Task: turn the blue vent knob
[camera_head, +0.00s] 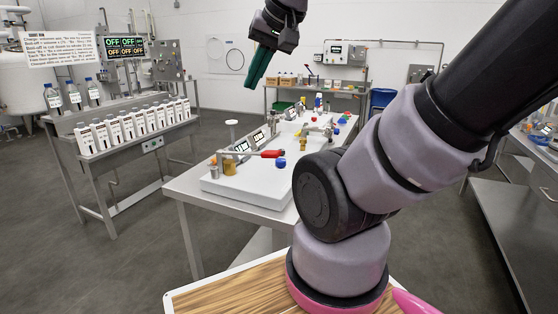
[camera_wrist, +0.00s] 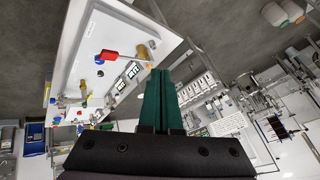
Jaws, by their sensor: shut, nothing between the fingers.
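The blue knob (camera_head: 281,162) sits on the near white panel on the steel table, just right of and below a red handle (camera_head: 271,153). In the wrist view the knob (camera_wrist: 99,60) shows beside the red handle (camera_wrist: 109,55). My gripper (camera_head: 256,82) is raised high above the table, well apart from the knob. Its green fingers (camera_wrist: 160,72) are shut together with nothing between them. Nothing hides the knob in the head view.
Brass fittings (camera_head: 229,167) and small displays (camera_head: 250,141) stand near the knob. Similar stations with coloured parts continue along the table (camera_head: 184,190). A rack of white bottles (camera_head: 135,124) stands at left. Open floor lies between rack and table.

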